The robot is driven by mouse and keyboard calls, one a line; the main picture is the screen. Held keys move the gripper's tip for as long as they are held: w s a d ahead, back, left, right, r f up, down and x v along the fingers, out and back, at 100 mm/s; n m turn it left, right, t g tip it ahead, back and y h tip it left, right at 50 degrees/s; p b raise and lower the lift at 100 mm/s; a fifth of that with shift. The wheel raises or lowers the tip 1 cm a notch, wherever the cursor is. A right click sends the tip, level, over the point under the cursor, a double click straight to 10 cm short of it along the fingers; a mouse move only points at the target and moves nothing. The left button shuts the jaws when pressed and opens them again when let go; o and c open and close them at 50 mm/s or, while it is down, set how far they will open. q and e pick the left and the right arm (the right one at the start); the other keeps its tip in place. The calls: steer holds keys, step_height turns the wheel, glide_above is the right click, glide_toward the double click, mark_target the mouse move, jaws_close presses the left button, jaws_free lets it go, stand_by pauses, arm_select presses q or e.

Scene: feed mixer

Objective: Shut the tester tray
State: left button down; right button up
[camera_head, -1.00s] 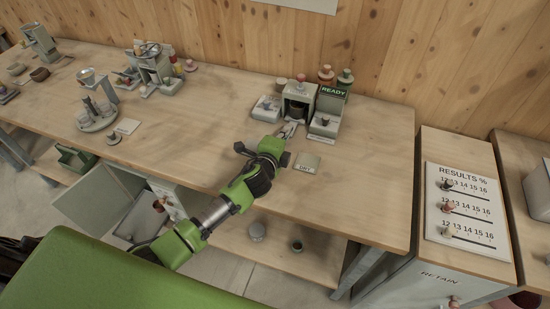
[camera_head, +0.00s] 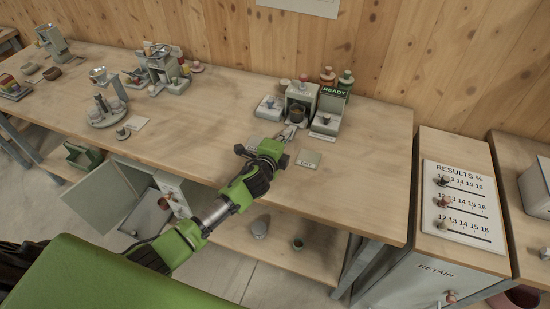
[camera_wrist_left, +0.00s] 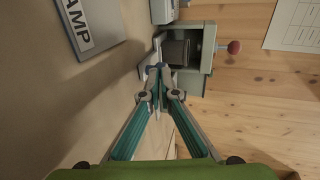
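The tester (camera_head: 301,91) is a small pale grey-green box with a dark open front, a red knob on top and a green READY sign beside it. In the wrist view its open chamber (camera_wrist_left: 207,48) is at upper centre. A pale tray part (camera_wrist_left: 146,58) juts from the opening toward my fingers. A dark cup (camera_head: 297,114) shows at the tester's front. My left gripper (camera_head: 289,132) is just in front of the tester, low over the table. In the wrist view its fingers (camera_wrist_left: 159,72) meet at the tray part; whether they pinch it is unclear. My right gripper is out of view.
Flat pale units stand left (camera_head: 269,108) and right (camera_head: 326,122) of the tester. A small labelled plate (camera_head: 308,160) lies right of my gripper. Bare tabletop (camera_head: 370,170) lies to the right.

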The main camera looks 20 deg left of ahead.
arm_select(q)
steer(key=shift+v, duration=1)
steer(key=shift+s+d+r, duration=0.15)
steer(key=shift+s, duration=0.3)
steer(key=v, duration=0.3)
steer(key=shift+s+a, duration=0.15)
steer(key=shift+a, duration=0.05)
steer(key=shift+b+v, duration=0.35)
steer(key=shift+v, duration=0.9)
steer(key=shift+s+a+b, duration=0.1)
steer(key=shift+s+b, duration=0.3)
steer(key=shift+b, duration=0.6)
steer(key=s+b, duration=0.4)
steer(key=b, duration=0.5)
steer(key=shift+s+b, duration=0.3)
steer(key=shift+b, duration=0.05)
steer(key=shift+w, duration=0.35)
steer(key=x, duration=0.7)
steer(key=p+x, duration=0.1)
steer(key=x, duration=0.3)
steer(key=shift+w+r, duration=0.3)
steer(key=shift+w, duration=0.8)
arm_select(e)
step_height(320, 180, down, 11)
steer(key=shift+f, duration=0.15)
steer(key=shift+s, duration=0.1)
